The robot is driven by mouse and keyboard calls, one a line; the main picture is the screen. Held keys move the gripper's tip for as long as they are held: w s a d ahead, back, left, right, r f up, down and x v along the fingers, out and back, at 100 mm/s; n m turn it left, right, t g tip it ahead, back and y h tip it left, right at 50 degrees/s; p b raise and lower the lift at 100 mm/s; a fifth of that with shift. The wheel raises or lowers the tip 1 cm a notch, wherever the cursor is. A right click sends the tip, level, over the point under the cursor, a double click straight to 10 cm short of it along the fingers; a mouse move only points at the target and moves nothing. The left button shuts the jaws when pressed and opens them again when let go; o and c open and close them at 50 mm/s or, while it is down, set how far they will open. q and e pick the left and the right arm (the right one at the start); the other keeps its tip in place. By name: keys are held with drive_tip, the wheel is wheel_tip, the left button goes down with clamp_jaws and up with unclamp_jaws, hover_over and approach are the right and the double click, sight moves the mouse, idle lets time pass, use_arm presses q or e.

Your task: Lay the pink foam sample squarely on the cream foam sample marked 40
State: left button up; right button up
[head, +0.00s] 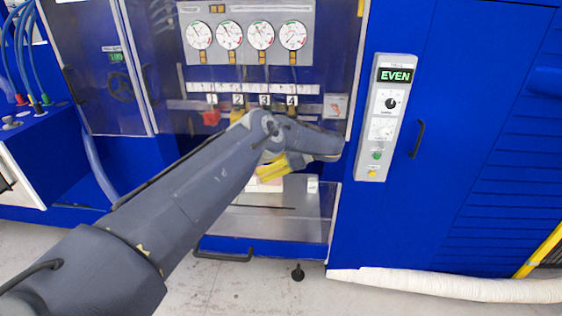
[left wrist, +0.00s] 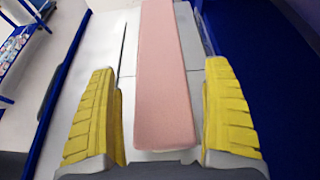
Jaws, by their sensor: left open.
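The pink foam sample (left wrist: 166,75) is a long flat block in the left wrist view, lying lengthwise between the yellow fingers of my left gripper (left wrist: 160,72). The fingers are open, with a gap on each side of the foam. A pale edge shows just under the pink sample's near end; I cannot tell what it belongs to. In the head view my left gripper (head: 272,171) is over the grey tray of the blue machine, partly hidden by its own wrist. No cream sample marked 40 can be made out. My right gripper is not in view.
The grey tray (head: 262,224) has bare room at its front. A small white block (head: 312,185) stands right of the gripper. Numbered tags and gauges (head: 246,35) are behind the arm. A control panel (head: 389,118) reading EVEN is on the right.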

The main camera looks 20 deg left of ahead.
use_arm(q)
drive_tip(key=v, duration=0.7)
drive_tip(key=shift+d, duration=0.25)
drive_tip(key=shift+w+r, duration=0.1)
idle(2.2)
